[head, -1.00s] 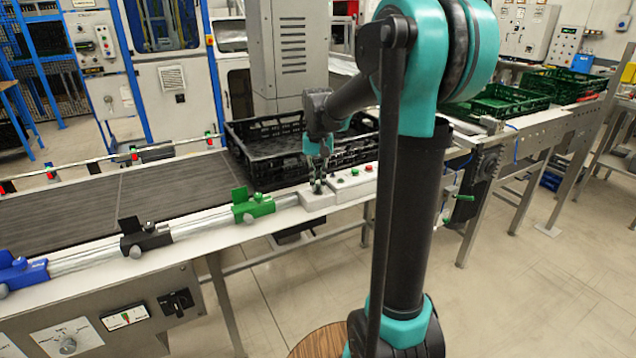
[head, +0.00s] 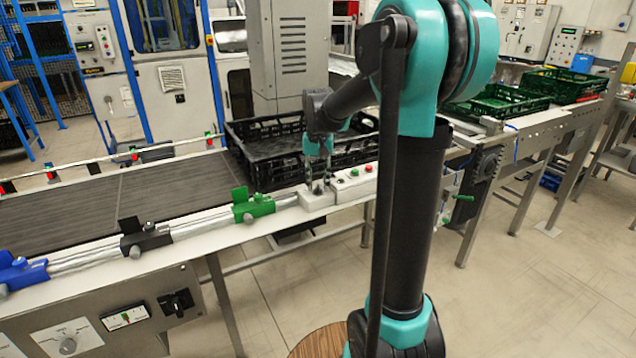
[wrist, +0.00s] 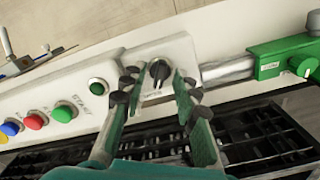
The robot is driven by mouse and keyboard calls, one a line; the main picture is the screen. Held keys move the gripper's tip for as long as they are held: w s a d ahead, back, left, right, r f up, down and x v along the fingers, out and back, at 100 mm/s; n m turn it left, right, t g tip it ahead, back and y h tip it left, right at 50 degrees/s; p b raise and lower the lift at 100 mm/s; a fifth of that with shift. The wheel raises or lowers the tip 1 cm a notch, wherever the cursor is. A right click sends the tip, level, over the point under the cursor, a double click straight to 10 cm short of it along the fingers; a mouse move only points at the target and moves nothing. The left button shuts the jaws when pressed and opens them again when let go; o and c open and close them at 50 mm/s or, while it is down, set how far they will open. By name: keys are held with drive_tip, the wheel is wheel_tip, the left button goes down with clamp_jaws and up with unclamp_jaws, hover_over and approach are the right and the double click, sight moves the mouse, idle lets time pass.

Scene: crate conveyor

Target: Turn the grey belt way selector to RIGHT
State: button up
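The belt way selector is a dark knob (wrist: 158,70) on a pale grey box, shown in the wrist view. In the head view the box (head: 316,199) sits at the belt's near edge, and my gripper largely hides the knob. My gripper (wrist: 155,84) is over the box with its fingers spread, one on each side of the knob. A gap shows between each fingertip and the knob. The label below the knob is too small to read. My gripper also shows in the head view (head: 318,182), pointing down at the box.
A black crate (head: 262,132) stands on the belt (head: 150,195) behind the selector. A green clamp (wrist: 285,57) on a rail is on the other side. Green crates (head: 497,101) stand farther right.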

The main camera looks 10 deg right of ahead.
sight(318, 186)
wheel_tip(318, 186, up, 12)
idle(0.6)
drive_tip(key=s+d+f+n+t, duration=0.1)
drive_tip(key=s+f+t, duration=0.1)
drive_tip(key=s+f, duration=0.9)
drive_tip(key=s+d+f+n+t, duration=0.1)
drive_tip(key=s+d+f+t, duration=0.1)
drive_tip(key=s+f, duration=0.9)
wheel_tip(318, 186, down, 3)
drive_tip(key=shift+s+d+f, duration=0.1)
drive_tip(key=shift+s+d, duration=0.2)
drive_tip(key=shift+s, duration=0.05)
